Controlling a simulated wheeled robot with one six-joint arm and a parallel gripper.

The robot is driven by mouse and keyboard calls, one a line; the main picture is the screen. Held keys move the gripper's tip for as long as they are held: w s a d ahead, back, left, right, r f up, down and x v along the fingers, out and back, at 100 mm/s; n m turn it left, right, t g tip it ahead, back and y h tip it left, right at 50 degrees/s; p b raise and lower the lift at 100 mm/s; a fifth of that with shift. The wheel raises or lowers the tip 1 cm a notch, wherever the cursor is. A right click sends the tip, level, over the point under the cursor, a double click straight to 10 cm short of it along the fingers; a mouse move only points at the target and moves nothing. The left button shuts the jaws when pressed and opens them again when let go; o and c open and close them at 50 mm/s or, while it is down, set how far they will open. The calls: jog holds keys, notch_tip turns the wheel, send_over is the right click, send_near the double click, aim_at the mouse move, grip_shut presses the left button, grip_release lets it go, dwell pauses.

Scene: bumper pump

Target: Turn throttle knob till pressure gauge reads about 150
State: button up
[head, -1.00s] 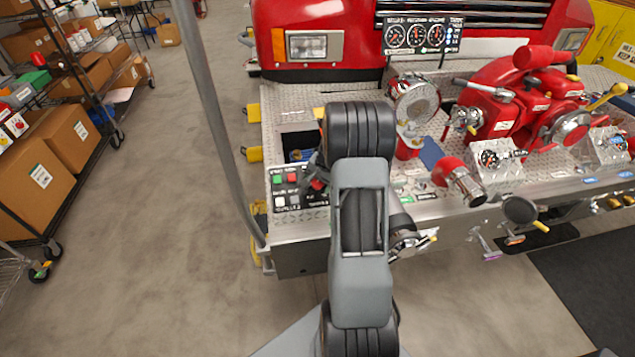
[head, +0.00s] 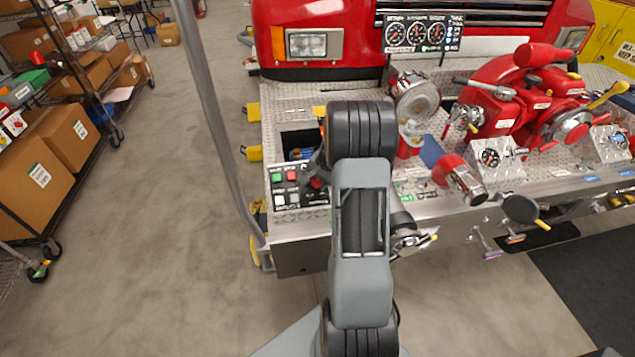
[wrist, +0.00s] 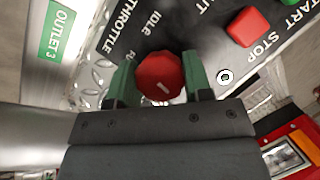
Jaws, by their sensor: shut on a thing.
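The red throttle knob (wrist: 160,76) sits on the dark panel marked THROTTLE and IDLE, with a short pale mark on its face. My gripper (wrist: 160,82) is shut on it, one green-lined finger on each side. In the head view the knob (head: 317,182) shows partly beside my arm, which hides most of the gripper. The gauge cluster (head: 417,35) with several round dials stands on the truck front; its needles are too small to read surely.
A red button (wrist: 248,27) marked STOP is close to the knob. Pump valves and a red pump body (head: 500,110) fill the bumper to the right. A grey upright pole (head: 205,90) stands left of the arm. Shelves with boxes (head: 45,150) are far left; the floor between is clear.

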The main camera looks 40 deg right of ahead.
jog(key=shift+f+m+t+b, duration=0.15)
jog(key=shift+m+t+b, duration=0.25)
jog(key=shift+m+b, duration=0.5)
jog(key=shift+r+m, duration=0.2)
jog(key=shift+m, duration=0.2)
jog(key=o, duration=0.9)
jog(key=v, duration=1.3)
jog(key=shift+s+d+r, duration=0.25)
jog(key=shift+d, duration=0.05)
